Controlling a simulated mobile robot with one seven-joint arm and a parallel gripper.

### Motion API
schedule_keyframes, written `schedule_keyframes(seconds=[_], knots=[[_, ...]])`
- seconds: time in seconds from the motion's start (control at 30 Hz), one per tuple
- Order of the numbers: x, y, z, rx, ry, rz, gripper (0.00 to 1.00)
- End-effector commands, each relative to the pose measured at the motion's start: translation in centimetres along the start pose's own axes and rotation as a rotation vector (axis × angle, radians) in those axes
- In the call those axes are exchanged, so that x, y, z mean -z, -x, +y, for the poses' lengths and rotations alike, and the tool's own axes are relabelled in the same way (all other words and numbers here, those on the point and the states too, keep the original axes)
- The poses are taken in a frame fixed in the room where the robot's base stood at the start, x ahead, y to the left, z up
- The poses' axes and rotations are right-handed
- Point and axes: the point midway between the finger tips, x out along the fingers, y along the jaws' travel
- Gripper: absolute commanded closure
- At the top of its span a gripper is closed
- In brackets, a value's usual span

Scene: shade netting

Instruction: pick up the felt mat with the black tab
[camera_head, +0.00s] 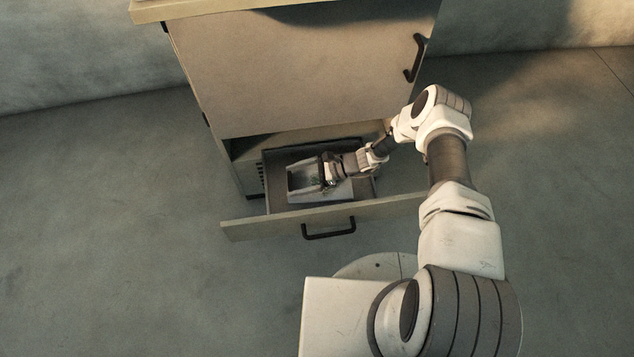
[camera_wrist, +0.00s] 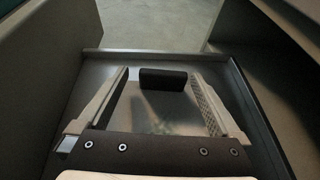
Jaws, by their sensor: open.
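In the wrist view, a black tab (camera_wrist: 163,82) shows near the tips of my gripper (camera_wrist: 160,73). A smooth grey surface (camera_wrist: 158,112) lies between the fingers on the near side of the tab; it looks like the felt mat, but its edges are hard to make out. My gripper is open, with one finger on either side of the tab and a gap beside each. I cannot tell whether the fingers touch the mat. In the head view, my gripper (camera_head: 292,181) is low inside the open drawer and hides much of what lies there.
The open drawer's front panel (camera_head: 325,217) has a black handle (camera_head: 329,232). The cabinet (camera_head: 300,75) overhangs the back of the drawer, and its door has another black handle (camera_head: 413,58). Drawer walls stand close around my gripper. The floor (camera_head: 110,220) at left is clear.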

Motion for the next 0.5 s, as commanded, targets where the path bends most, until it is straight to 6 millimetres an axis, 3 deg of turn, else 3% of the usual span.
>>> schedule_keyframes(seconds=[0.23, 0.5], knots=[[0.0, -3.8, -0.3, -0.003, 0.000, -0.002, 0.00], [-0.2, -4.5, -0.4, -0.001, 0.001, 0.000, 0.00]])
